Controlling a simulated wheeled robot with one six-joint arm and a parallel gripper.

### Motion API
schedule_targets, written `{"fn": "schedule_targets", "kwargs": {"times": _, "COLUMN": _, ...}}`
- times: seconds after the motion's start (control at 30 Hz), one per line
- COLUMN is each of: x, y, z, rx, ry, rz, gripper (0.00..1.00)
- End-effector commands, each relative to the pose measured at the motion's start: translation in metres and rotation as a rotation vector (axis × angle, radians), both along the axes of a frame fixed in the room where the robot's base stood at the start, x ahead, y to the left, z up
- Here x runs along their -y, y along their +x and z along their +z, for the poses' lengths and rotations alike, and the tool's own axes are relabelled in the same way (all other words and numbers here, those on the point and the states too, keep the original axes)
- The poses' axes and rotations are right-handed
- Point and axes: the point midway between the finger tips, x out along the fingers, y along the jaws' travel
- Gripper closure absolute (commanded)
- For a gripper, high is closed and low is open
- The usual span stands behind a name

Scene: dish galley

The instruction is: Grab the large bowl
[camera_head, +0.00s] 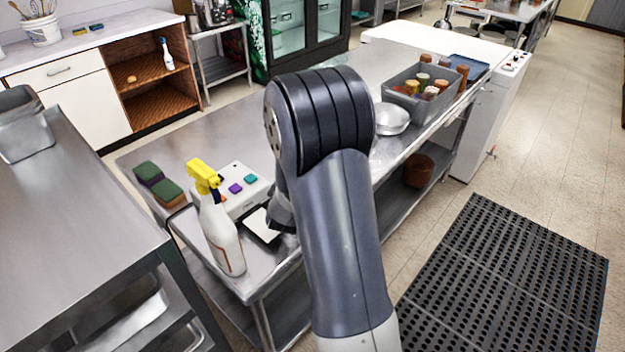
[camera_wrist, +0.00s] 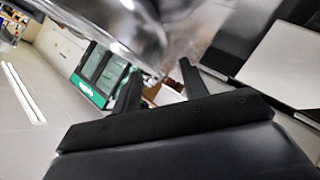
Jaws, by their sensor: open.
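A shiny metal bowl (camera_head: 391,118) sits on the steel counter (camera_head: 225,131) in the head view, just right of my arm and partly hidden by it. I cannot tell whether this is the large bowl. In the wrist view my gripper (camera_wrist: 160,82) is open, its two dark fingers apart with nothing held between them. A shiny, rounded, see-through or metallic surface (camera_wrist: 125,22) fills the top of that view, beyond the fingers; I cannot tell which thing it is. In the head view my arm hides the gripper's fingers.
A grey bin (camera_head: 433,84) with several jars stands behind the bowl. A brown pot (camera_head: 418,170) is on the lower shelf. A black mat (camera_head: 507,270) covers the floor at right.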

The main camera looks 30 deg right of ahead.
Motion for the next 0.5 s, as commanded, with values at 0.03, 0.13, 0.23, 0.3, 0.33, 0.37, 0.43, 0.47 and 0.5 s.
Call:
{"fn": "schedule_targets", "kwargs": {"times": 0.03, "x": 0.004, "y": 0.005, "z": -0.004, "rx": -0.003, "ry": 0.000, "rz": -0.002, "gripper": 0.58}}
{"fn": "schedule_targets", "kwargs": {"times": 0.13, "x": 0.008, "y": 0.015, "z": -0.010, "rx": -0.001, "ry": 0.001, "rz": -0.001, "gripper": 0.58}}
{"fn": "schedule_targets", "kwargs": {"times": 0.23, "x": 0.010, "y": 0.021, "z": -0.014, "rx": -0.001, "ry": 0.001, "rz": -0.001, "gripper": 0.58}}
{"fn": "schedule_targets", "kwargs": {"times": 0.3, "x": 0.011, "y": 0.024, "z": -0.015, "rx": -0.001, "ry": 0.001, "rz": 0.001, "gripper": 0.58}}
{"fn": "schedule_targets", "kwargs": {"times": 0.33, "x": 0.012, "y": 0.024, "z": -0.016, "rx": 0.001, "ry": 0.000, "rz": 0.001, "gripper": 0.58}}
{"fn": "schedule_targets", "kwargs": {"times": 0.37, "x": 0.012, "y": 0.024, "z": -0.016, "rx": 0.001, "ry": 0.000, "rz": 0.001, "gripper": 0.58}}
{"fn": "schedule_targets", "kwargs": {"times": 0.43, "x": 0.012, "y": 0.025, "z": -0.016, "rx": 0.000, "ry": 0.001, "rz": 0.001, "gripper": 0.58}}
{"fn": "schedule_targets", "kwargs": {"times": 0.47, "x": 0.012, "y": 0.025, "z": -0.016, "rx": 0.000, "ry": 0.001, "rz": 0.001, "gripper": 0.58}}
{"fn": "schedule_targets", "kwargs": {"times": 0.5, "x": 0.012, "y": 0.024, "z": -0.016, "rx": 0.000, "ry": 0.001, "rz": 0.001, "gripper": 0.58}}
